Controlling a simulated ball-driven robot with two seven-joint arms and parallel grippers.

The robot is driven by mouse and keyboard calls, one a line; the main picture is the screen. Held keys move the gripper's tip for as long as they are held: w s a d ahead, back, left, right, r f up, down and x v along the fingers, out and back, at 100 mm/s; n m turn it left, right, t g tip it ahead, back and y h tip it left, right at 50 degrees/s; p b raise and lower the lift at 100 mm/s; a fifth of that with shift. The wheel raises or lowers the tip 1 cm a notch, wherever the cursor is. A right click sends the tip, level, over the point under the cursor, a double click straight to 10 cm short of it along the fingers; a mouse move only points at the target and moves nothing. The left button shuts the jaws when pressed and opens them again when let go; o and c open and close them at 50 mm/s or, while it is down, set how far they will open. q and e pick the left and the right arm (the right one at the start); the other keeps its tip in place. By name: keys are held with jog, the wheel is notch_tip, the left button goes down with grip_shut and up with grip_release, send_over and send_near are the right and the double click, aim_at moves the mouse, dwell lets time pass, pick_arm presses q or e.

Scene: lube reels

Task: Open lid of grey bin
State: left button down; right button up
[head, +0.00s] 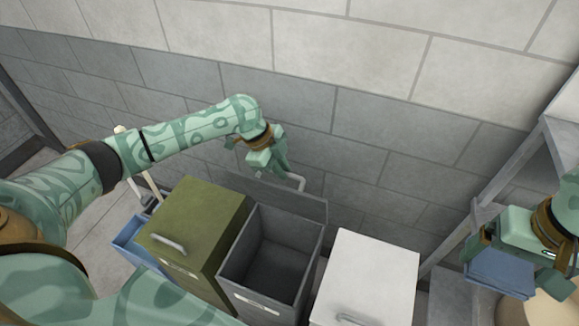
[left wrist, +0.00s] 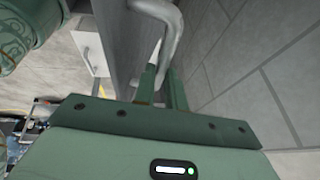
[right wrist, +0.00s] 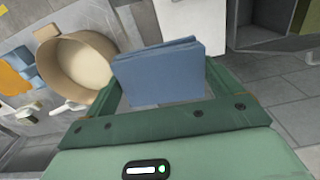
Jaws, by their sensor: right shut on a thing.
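The grey bin (head: 230,276) stands between a green bin and a white bin. Its lid (head: 262,194) is swung up at the back, near the wall, and the dark inside shows. The lid's handle (head: 297,182) sticks out behind the lid. My left gripper (head: 279,168) is at the raised lid, by the handle. In the left wrist view its fingers (left wrist: 162,88) are close together at the lower end of the handle (left wrist: 172,30); whether they grip it is unclear. My right gripper (head: 497,262) is shut on a blue folded cloth (right wrist: 160,72), at far right.
The green bin (head: 195,225) and the white bin (head: 370,270), both with closed lids, flank the grey bin. A block wall (head: 350,110) stands close behind. A metal rack (head: 500,165) is at the right. A round tan tub (right wrist: 72,68) shows in the right wrist view.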

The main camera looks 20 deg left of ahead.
pick_arm(q)
jog(key=shift+w+r, duration=0.15)
jog(key=shift+w, duration=0.25)
pick_arm(e)
jog(key=shift+f+b, duration=0.45)
jog(key=shift+f, duration=0.1)
pick_arm(q)
jog(key=w, duration=0.5)
jog(key=shift+w+a+r, duration=0.2)
jog(key=shift+w, duration=0.1)
jog(key=c, duration=1.5)
grip_release()
jog(key=shift+o, duration=0.2)
jog(key=shift+r, duration=0.1)
pick_arm(e)
jog(key=shift+r, duration=0.1)
notch_tip(320, 180, up, 2)
jog(key=shift+r+p, duration=0.1)
jog(key=shift+p, duration=1)
pick_arm(q)
jog(key=v, duration=1.2)
